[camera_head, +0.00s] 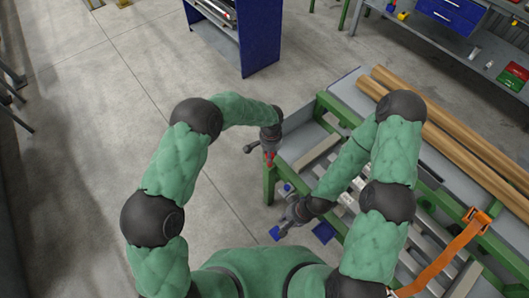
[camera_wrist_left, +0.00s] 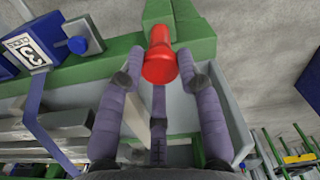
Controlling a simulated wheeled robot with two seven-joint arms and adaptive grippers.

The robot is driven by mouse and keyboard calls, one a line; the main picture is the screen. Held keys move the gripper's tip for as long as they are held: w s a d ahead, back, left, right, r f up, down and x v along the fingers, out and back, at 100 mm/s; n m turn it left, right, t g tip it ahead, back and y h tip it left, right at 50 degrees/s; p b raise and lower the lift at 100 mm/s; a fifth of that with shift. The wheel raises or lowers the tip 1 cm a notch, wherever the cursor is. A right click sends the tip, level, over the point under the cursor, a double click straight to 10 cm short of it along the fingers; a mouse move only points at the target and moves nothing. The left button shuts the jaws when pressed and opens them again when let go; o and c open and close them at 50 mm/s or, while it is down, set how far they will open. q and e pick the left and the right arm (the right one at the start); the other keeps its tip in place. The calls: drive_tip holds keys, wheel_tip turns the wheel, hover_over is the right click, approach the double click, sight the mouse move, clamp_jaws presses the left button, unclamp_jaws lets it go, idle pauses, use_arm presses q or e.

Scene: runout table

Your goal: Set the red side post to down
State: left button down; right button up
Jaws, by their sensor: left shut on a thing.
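The red side post (camera_wrist_left: 160,58) shows in the left wrist view at the green frame (camera_wrist_left: 95,68), its rounded red end toward the camera. A little red also shows in the head view (camera_head: 270,157) at the near left corner of the runout table. My left gripper (camera_head: 266,148) is over that corner. Its fingers (camera_wrist_left: 160,75) lie on both sides of the post and are shut on it. Whether the post stands up or is folded down I cannot tell. My right gripper (camera_head: 284,224) is low beside the table's left side; its fingers are too small to read.
Long brown bars (camera_head: 450,130) lie along the table. An orange strap (camera_head: 450,250) crosses its right part.

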use_arm(q)
drive_tip(key=shift+f, duration=0.2)
drive_tip(key=c, duration=1.2)
unclamp_jaws()
drive_tip(key=o, duration=0.4)
drive_tip(key=shift+w+f, duration=0.1)
wheel_tip(320, 180, up, 12)
drive_tip(key=shift+r, duration=0.1)
